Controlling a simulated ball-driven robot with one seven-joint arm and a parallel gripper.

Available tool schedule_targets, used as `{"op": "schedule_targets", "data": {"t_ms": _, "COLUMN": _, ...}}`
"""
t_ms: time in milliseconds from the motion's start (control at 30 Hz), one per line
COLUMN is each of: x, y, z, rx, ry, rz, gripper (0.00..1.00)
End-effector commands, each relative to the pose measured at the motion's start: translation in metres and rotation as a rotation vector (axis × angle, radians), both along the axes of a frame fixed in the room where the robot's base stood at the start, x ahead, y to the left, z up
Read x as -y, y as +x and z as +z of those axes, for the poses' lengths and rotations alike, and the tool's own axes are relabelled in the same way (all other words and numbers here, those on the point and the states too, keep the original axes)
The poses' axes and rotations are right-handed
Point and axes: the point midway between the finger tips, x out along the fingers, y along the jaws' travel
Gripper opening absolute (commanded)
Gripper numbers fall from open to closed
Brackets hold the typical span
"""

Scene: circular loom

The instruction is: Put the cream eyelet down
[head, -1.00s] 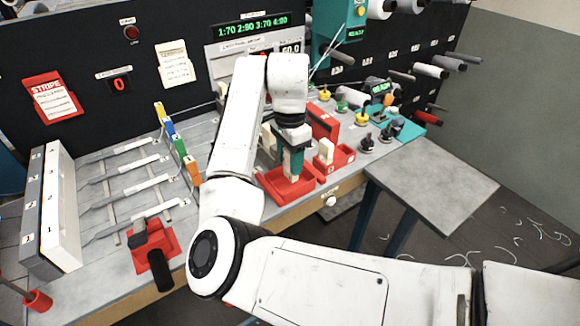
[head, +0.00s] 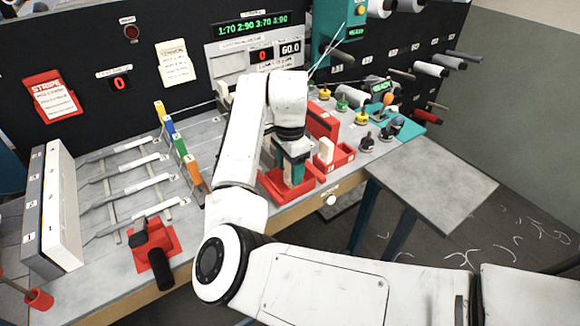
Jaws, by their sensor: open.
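My gripper (head: 292,174) points down into a shallow red tray (head: 270,187) near the front edge of the bench. Its jaws are open. A small cream patch (head: 299,172), likely the cream eyelet, shows at the teal fingers, low over the tray. The fingers hide most of it, so I cannot tell whether it touches the tray floor. A separate cream block (head: 326,150) stands in the red holder (head: 341,158) just to the right.
An upright red block (head: 322,121) stands close behind the gripper. Coloured tabs (head: 180,145) and grey-white rods lie to the left. A red-based handle (head: 153,252) sits at front left. The grey side table (head: 430,180) is clear.

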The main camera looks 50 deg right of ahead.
Motion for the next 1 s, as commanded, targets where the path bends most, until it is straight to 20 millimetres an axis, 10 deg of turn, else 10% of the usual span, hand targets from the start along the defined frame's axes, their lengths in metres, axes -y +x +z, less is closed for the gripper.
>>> {"op": "schedule_targets", "data": {"t_ms": 633, "x": 0.0, "y": 0.001, "z": 0.104, "rx": 0.005, "ry": 0.003, "rz": 0.0, "gripper": 0.56}}
{"op": "schedule_targets", "data": {"t_ms": 1000, "x": 0.0, "y": 0.0, "z": 0.123, "rx": 0.0, "ry": 0.001, "rz": 0.001, "gripper": 0.56}}
